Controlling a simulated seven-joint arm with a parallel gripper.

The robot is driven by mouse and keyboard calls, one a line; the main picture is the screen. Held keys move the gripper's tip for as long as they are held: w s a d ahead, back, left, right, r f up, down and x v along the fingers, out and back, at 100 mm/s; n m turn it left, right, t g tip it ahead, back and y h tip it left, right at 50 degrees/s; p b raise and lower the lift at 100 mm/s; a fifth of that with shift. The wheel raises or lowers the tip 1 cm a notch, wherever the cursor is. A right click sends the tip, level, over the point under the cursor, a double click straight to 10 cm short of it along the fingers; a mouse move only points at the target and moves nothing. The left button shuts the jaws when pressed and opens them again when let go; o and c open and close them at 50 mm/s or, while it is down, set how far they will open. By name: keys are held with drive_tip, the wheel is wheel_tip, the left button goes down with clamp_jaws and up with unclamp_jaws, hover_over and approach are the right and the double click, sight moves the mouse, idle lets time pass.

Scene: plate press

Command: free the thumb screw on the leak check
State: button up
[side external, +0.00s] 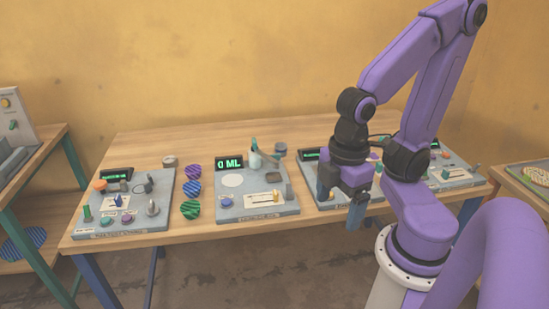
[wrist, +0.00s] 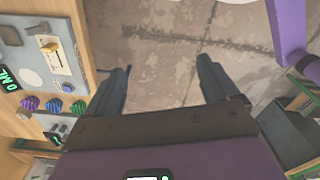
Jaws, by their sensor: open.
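No panel label is legible, so I cannot tell which panel is the leak check or which part is its thumb screw. A grey panel with several knobs (side external: 125,225) is at the table's left. The 0 ML panel (side external: 230,212) is in the middle and also shows at the upper left of the wrist view (wrist: 30,62). A third panel (side external: 312,190) is partly hidden behind my arm, and a fourth panel (side external: 462,180) is at the right. My gripper (side external: 341,205) is open and empty near the table's front edge. Its fingers (wrist: 165,68) have only floor between them.
Purple, blue and green striped discs (side external: 191,188) lie between the left and middle panels. A side bench (side external: 35,150) stands at the left, and another table (side external: 510,175) at the right. The wooden table (side external: 130,145) has bare room along its back.

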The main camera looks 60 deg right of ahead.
drive_tip(key=shift+w, duration=0.1)
drive_tip(key=c, duration=0.7)
drive_tip(key=w+m, duration=0.2)
drive_tip(key=m, duration=0.1)
drive_tip(key=w+m, duration=0.1)
drive_tip(key=w, duration=0.1)
drive_tip(key=shift+w+a+r+m, duration=0.1)
drive_tip(key=shift+a+r+m, duration=0.2)
drive_tip(key=shift+a+r, duration=0.05)
drive_tip(key=shift+c, duration=1.3)
drive_tip(key=w+m, duration=0.7)
drive_tip(key=m+t+y, duration=0.3)
drive_tip(key=m, duration=2.5)
hover_over(277, 154)
drive_tip(key=s+d, duration=0.5)
drive_tip(key=x, duration=1.8)
drive_tip(key=shift+w+d, duration=0.1)
